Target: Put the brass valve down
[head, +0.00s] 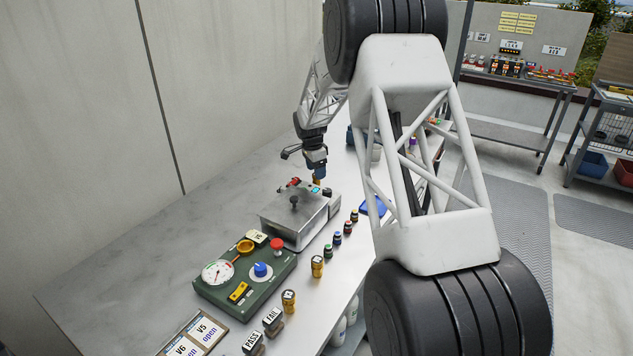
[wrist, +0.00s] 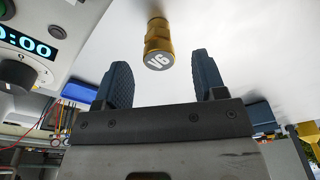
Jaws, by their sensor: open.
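My gripper (head: 318,172) is low over the far part of the bench, behind the grey metal box. In the wrist view my gripper (wrist: 160,78) has its two dark fingers wide apart, with nothing between them. A brass valve (wrist: 158,50) marked V6 is just beyond the fingertips, its labelled end facing the camera, and a pale surface is behind it. It looks clear of both fingers. In the head view a small part of the brass valve (head: 318,183) shows below my gripper, partly hidden. Two more brass valves (head: 317,266) (head: 288,301) stand near the bench's front edge.
The grey metal box (head: 293,218) stands close to my gripper. A green gauge panel (head: 243,277), several small bottles (head: 337,238), PASS (head: 254,342) and FAIL (head: 272,319) blocks and a V5/V6 board (head: 193,337) are nearer. The bench's left side is clear. An instrument display (wrist: 27,40) shows in the wrist view.

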